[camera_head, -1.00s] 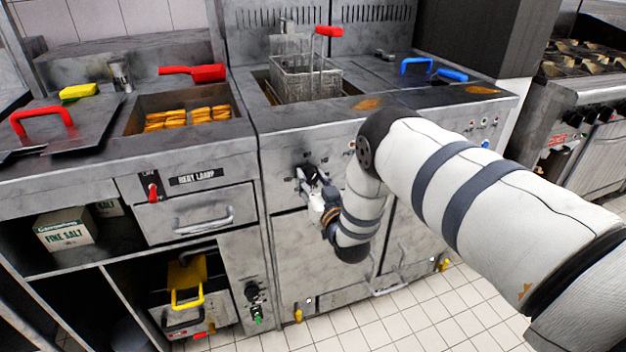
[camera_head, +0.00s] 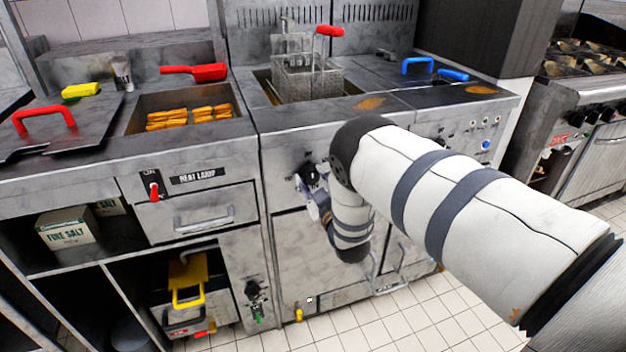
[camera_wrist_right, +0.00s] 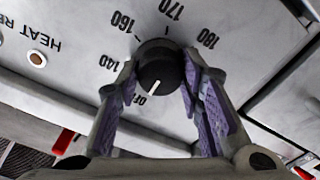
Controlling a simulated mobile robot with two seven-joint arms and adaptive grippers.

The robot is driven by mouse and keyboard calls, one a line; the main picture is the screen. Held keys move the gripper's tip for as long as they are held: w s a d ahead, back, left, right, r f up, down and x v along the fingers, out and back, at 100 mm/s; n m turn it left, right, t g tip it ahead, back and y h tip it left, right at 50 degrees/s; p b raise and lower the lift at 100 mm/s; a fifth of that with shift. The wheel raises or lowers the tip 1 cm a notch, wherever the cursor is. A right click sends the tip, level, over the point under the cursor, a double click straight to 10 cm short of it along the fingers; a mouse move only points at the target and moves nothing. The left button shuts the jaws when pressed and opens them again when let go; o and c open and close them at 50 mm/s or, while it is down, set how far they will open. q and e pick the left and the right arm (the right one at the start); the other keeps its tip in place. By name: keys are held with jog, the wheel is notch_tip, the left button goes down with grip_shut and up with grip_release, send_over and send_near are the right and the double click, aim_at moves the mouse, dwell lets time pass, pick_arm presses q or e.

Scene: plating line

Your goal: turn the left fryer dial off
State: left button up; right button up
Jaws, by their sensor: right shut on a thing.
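The left fryer dial is a round black knob (camera_head: 309,174) on the fryer's front panel below the fry basket. In the right wrist view the knob (camera_wrist_right: 160,62) sits between my right gripper's purple-padded fingers (camera_wrist_right: 157,78). The gripper is shut on it, one finger on each side. A pale mark on the knob's face points down toward the OFF label (camera_wrist_right: 140,100). The numbers 140 to 180 run around the knob. In the head view my right gripper (camera_head: 316,196) is at the panel, partly hidden by my own arm. My left gripper is not in view.
The fry basket (camera_head: 307,80) with a red handle stands in the left fryer well. A heat lamp switch (camera_head: 153,191) and a drawer (camera_head: 198,214) are to the left. Fryer doors are below. The tiled floor (camera_head: 410,322) in front is clear.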

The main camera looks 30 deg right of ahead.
dwell(0.4)
jog(key=o, duration=1.2)
jog(key=v, duration=1.2)
